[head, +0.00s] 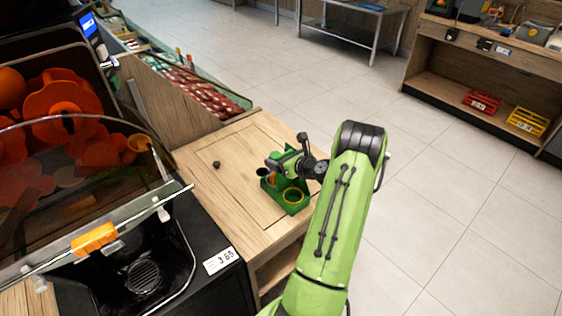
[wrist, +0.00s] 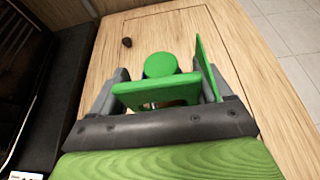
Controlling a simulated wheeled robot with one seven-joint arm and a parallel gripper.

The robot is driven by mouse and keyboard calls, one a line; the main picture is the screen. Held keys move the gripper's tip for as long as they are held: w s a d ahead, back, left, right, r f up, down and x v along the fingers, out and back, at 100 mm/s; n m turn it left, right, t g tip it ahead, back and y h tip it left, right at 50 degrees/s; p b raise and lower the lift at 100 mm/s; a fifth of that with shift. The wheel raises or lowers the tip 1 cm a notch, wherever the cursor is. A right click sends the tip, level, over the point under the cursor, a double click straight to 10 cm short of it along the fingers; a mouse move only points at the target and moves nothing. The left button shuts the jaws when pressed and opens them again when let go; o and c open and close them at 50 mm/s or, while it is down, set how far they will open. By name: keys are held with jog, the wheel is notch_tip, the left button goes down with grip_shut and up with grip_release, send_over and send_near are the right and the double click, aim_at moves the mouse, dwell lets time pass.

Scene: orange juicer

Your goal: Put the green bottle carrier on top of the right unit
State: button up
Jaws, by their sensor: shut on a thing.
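The green bottle carrier (head: 291,203) is at the right part of the wooden counter top (head: 210,160), beside the juicer. Round openings or bottle tops show in it in the head view. My gripper (head: 282,168) is over the carrier from above, its fingers shut on it. In the wrist view the carrier (wrist: 150,93) is between the two dark fingers of my gripper (wrist: 163,88), with a round green part beyond it. I cannot tell whether its base touches the counter. Which surface is the right unit is unclear; a wooden unit (head: 470,50) stands at the far right.
The orange juicer (head: 60,130) stands at the left, with a price tag (head: 221,260) at its front edge. A small dark knob (head: 216,165) is on the counter. Red (head: 481,101) and yellow (head: 527,122) crates sit on the far unit's lower shelf. Open tiled floor lies between.

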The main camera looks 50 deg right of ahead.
jog(key=shift+r, duration=0.15)
jog(key=o, duration=1.4)
jog(key=p+v, duration=0.1)
jog(key=v, duration=1.1)
jog(key=shift+p, duration=0.3)
jog(key=shift+s, duration=0.1)
